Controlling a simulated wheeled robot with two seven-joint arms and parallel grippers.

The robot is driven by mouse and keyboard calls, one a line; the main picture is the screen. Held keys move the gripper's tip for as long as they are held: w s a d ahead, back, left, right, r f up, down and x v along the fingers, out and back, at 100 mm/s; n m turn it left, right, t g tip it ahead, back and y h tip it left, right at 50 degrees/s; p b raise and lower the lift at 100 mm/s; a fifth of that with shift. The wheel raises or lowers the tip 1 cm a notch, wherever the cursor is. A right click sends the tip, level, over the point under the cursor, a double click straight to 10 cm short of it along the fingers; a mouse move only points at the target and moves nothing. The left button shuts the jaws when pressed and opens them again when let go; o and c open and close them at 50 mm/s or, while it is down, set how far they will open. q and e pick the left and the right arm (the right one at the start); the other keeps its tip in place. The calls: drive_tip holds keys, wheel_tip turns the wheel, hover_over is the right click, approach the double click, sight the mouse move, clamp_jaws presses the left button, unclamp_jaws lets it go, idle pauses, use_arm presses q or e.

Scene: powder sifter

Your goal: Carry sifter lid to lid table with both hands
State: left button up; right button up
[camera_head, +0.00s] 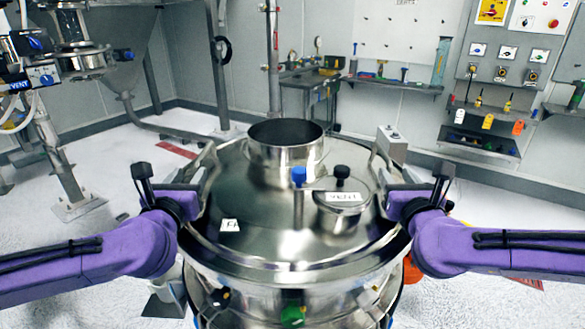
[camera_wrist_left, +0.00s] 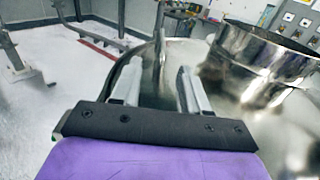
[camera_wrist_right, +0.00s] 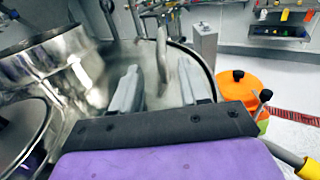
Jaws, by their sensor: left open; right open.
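The shiny metal sifter lid (camera_head: 265,240) sits on the round sifter body (camera_head: 260,300), with a wide open spout, a vent housing and side handles. My left gripper (camera_head: 203,180) is open at the lid's left handle. In the left wrist view, the left handle (camera_wrist_left: 158,50) rises between the two fingers (camera_wrist_left: 157,85), with gaps on both sides. My right gripper (camera_head: 385,185) is open at the right handle (camera_head: 378,155). In the right wrist view, that handle (camera_wrist_right: 162,50) shows between the fingers (camera_wrist_right: 160,85). I cannot tell which surface is the lid table.
A small metal bench (camera_head: 305,80) stands at the back wall. A wall shelf (camera_head: 395,84) and control panels (camera_head: 510,60) are at the back right. Pipework stands on the left. An orange container (camera_wrist_right: 238,85) is on the floor beside the sifter. White floor is clear behind.

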sight(202, 153)
use_arm(q)
drive_tip(key=shift+s+r, duration=0.3)
drive_tip(key=shift+s, duration=0.25)
drive_tip(key=shift+s+r, duration=0.3)
drive_tip(key=shift+s, duration=0.2)
use_arm(e)
drive_tip(key=shift+s+r, duration=0.3)
drive_tip(key=shift+s, duration=0.25)
drive_tip(key=shift+s+r, duration=0.3)
drive_tip(key=shift+s, duration=0.25)
use_arm(q)
drive_tip(key=w, duration=0.8)
drive_tip(key=w+f, duration=0.1)
drive_tip(key=w, duration=0.2)
drive_tip(key=shift+w+d, duration=0.1)
drive_tip(key=shift+w, duration=0.3)
use_arm(e)
drive_tip(key=w, duration=0.8)
drive_tip(key=w+f, duration=0.1)
drive_tip(key=w, duration=0.2)
drive_tip(key=shift+w, duration=0.4)
use_arm(q)
drive_tip(key=shift+s+r, duration=0.1)
use_arm(e)
drive_tip(key=shift+r, duration=0.1)
drive_tip(key=shift+s, duration=0.15)
use_arm(q)
clamp_jaws()
use_arm(e)
clamp_jaws()
